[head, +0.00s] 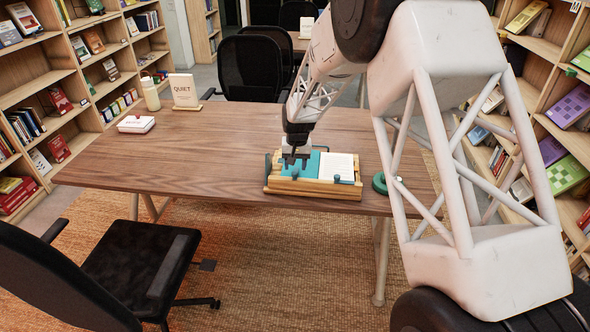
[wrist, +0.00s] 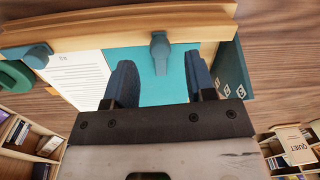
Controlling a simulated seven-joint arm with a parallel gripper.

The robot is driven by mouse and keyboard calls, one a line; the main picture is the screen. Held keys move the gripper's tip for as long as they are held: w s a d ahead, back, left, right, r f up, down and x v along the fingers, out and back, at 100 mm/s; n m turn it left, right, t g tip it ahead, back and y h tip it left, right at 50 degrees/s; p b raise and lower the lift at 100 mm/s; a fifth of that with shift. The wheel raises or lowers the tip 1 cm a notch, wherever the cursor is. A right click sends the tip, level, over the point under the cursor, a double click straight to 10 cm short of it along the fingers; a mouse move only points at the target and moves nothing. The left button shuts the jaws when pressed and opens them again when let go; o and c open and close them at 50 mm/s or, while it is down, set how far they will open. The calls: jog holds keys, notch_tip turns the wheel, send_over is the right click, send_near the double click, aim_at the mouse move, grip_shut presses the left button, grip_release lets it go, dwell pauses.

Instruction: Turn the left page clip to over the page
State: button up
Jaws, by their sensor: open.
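A wooden book stand (head: 313,193) sits near the table's front right edge. It holds an open spread with a teal left page (head: 308,165) and a white printed right page (head: 338,167). The left page clip (head: 295,174) is a small blue-teal piece on the front ledge. In the wrist view, turned around, this clip (wrist: 160,52) points from the ledge toward the teal page; I cannot tell whether it touches the page. My gripper (head: 294,162) is open above the teal page. In the wrist view its fingertips (wrist: 162,78) stand apart, with the clip between and beyond them.
A second clip (head: 336,179) is on the ledge by the white page. A green ring (head: 380,183) lies right of the stand. A white box (head: 136,124), a bottle (head: 151,93) and a QUIET sign (head: 185,92) stand at the far left. The table's middle (head: 210,150) is clear.

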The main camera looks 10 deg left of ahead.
aim_at(296, 172)
jog(key=shift+d+r, duration=0.1)
jog(key=shift+r, duration=2.3)
jog(key=shift+d+r, duration=0.1)
jog(key=shift+s+d+r, duration=0.15)
jog(key=shift+d+r, duration=0.05)
jog(key=shift+r, duration=0.1)
jog(key=s+d+r+m+t, duration=0.1)
jog(key=s+d+r, duration=1.8)
jog(key=s, duration=0.3)
jog(key=s+d, duration=0.3)
jog(key=s, duration=0.6)
jog(key=s+d+t, duration=0.1)
jog(key=s+d, duration=0.2)
jog(key=s, duration=0.6)
jog(key=s+d, duration=0.3)
jog(key=s, duration=0.7)
jog(key=shift+d+r+m+t+h, duration=0.2)
jog(key=shift+d+m+t+h, duration=0.1)
jog(key=shift+m+h, duration=0.1)
